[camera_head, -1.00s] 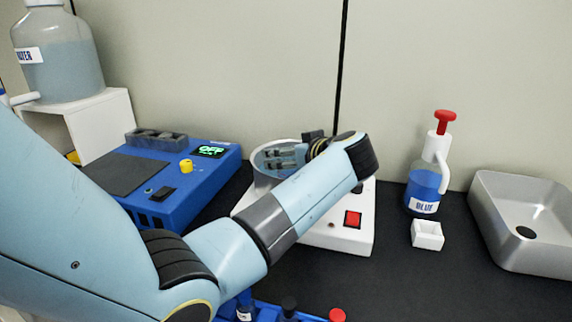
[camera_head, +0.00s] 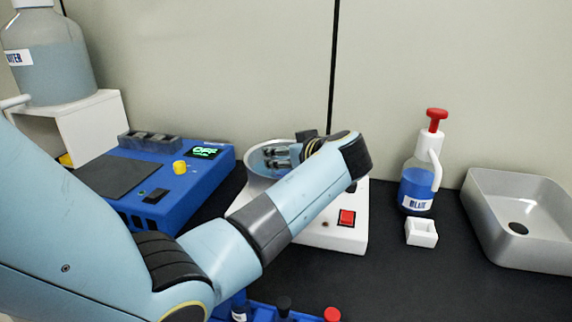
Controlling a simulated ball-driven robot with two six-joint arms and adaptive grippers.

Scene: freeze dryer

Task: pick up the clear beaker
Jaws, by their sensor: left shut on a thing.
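My left arm reaches across the view from the lower left, and its wrist hangs over the white device. My left gripper (camera_head: 276,156) points left over the round grey pan (camera_head: 255,184) on that device. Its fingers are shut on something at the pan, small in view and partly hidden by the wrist. A clear beaker does not stand out anywhere else in view. Its outline cannot be made out against the pan. My right gripper is not in view.
The white device (camera_head: 322,238) has a red switch. Left are a blue device (camera_head: 190,200) reading OFF and a large water bottle (camera_head: 55,70) on a white stand. The front right counter is clear.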

